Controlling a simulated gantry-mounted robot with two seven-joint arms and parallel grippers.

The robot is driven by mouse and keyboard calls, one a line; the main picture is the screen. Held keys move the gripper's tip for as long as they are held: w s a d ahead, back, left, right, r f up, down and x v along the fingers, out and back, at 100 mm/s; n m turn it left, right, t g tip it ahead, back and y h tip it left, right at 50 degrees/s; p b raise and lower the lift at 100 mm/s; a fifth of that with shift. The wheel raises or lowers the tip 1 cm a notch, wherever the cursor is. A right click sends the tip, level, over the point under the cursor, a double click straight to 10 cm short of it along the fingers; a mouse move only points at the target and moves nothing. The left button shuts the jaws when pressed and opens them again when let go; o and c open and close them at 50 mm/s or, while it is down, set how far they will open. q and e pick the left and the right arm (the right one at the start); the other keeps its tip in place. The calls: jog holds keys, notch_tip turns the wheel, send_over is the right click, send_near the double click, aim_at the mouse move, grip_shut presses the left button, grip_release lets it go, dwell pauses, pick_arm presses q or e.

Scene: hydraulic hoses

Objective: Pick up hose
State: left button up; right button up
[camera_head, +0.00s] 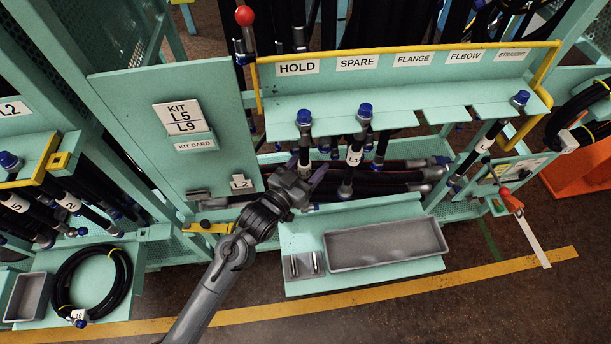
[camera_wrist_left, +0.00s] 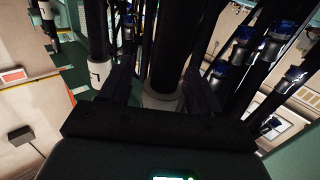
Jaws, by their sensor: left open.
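Black hoses with blue end caps hang from the slotted teal rack. One hose (camera_head: 304,135) hangs at the HOLD label. Another hose (camera_head: 353,155), with a white tag, hangs near SPARE, and a third hose (camera_head: 487,140) hangs toward STRAIGHT. My left gripper (camera_head: 311,172) is below the rack's front edge, at the lower part of the HOLD hose. Its fingers are open. In the left wrist view a dark hose with a pale grey collar (camera_wrist_left: 160,100) shows between the open fingers (camera_wrist_left: 158,85); I cannot tell whether they touch it. My right gripper is not in view.
The rack (camera_head: 400,118) has a yellow rail. Several hoses lie in a lower bay behind my gripper. A teal panel (camera_head: 175,85) stands left. A grey tray (camera_head: 385,245) sits on the low shelf in front. A coiled hose (camera_head: 62,283) lies lower left.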

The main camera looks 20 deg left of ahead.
pick_arm(q)
grip_shut()
dwell(0.3)
jog(key=shift+r, duration=0.15)
jog(key=shift+r, duration=0.15)
jog(key=s+d, duration=0.4)
jog(key=s, duration=0.3)
jog(key=s+d, duration=0.5)
jog(key=s, duration=0.3)
jog(key=shift+s, duration=0.3)
jog(key=shift+d, duration=0.1)
